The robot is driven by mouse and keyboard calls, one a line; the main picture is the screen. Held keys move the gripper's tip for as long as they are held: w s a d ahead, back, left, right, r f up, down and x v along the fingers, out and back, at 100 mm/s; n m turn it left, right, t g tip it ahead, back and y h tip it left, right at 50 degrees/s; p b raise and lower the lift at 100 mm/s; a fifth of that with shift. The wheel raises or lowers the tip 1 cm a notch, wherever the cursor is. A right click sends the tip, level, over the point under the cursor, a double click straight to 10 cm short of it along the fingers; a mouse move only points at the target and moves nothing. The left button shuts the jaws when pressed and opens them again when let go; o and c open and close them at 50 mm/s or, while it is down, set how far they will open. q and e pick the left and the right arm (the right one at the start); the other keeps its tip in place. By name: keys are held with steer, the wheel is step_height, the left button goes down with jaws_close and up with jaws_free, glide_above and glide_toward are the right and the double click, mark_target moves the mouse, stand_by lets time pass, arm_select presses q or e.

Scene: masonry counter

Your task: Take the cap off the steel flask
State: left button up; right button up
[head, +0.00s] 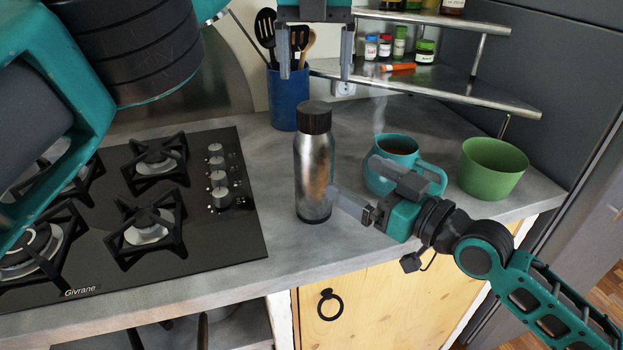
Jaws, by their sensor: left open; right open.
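The steel flask (314,170) stands upright on the counter, just right of the stove. Its dark ribbed cap (314,117) sits on top of it. My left gripper (315,77) is above the cap in the picture, pointing down, with its two fingers spread and nothing between them. My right gripper (352,178) is to the right of the flask's lower body. Its fingers are apart and empty, and one fingertip appears close to the flask's side; I cannot tell whether it touches.
A blue holder (289,98) with utensils stands behind the flask. A steaming teal mug (399,152) is behind my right gripper, with a green bowl (491,168) further right. A black stove (225,235) fills the left. A metal shelf (430,83) with jars is at the back right.

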mark_target(316, 155)
steer(key=x, duration=1)
steer(key=shift+w+a+f, duration=0.1)
steer(key=shift+w+a, duration=0.1)
steer(key=shift+a, duration=0.05)
steer(key=shift+c, duration=0.2)
